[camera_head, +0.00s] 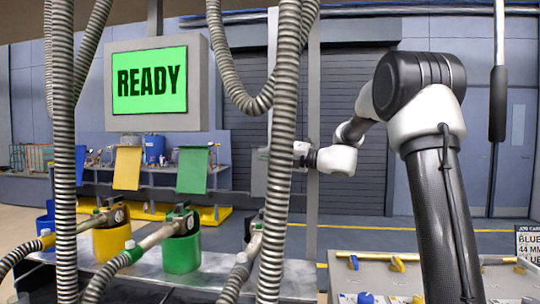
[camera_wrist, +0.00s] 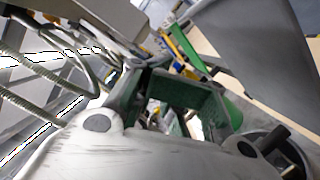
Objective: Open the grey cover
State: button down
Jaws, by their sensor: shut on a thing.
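The grey cover (camera_head: 259,172) is a flat grey panel in the head view, right of the green cover and partly behind a hanging hose. In the wrist view a large grey panel (camera_wrist: 240,45), which looks like it, fills the upper right. My gripper (camera_head: 300,153) is at the cover's right side in the head view, partly behind the same hose. In the wrist view my gripper (camera_wrist: 175,105) is shut at the cover. The exact contact between its fingertips and the cover is not clear.
Ribbed hoses (camera_head: 284,130) hang in front of the gripper area. A yellow cover (camera_head: 127,168) and a green cover (camera_head: 193,170) hang to the left. Yellow (camera_head: 111,243) and green (camera_head: 181,254) containers with nozzles stand nearer. A screen (camera_head: 150,80) reads READY.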

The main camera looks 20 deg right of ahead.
jog(key=s+a+r+v, duration=0.1)
jog(key=v, duration=0.9)
jog(key=s+d+f+n+g+h, duration=0.1)
jog(key=s+f+n+g+h, duration=0.2)
jog(key=s+f+n, duration=0.45)
jog(key=s+d+f+n+g+h, duration=0.25)
jog(key=s+f+n, duration=0.25)
jog(key=f+n, duration=0.55)
jog(key=s+d+f+n+g+h, duration=0.1)
jog(key=s+d+n+h, duration=0.2)
jog(key=s+n+h, duration=0.6)
jog(key=s+n, duration=1.2)
jog(key=s, duration=0.2)
jog(key=shift+s+g, duration=0.2)
jog(key=shift+g, duration=0.15)
jog(key=shift+a+f+h, duration=0.1)
jog(key=shift+f+h, duration=0.05)
jog(key=shift+h, duration=0.1)
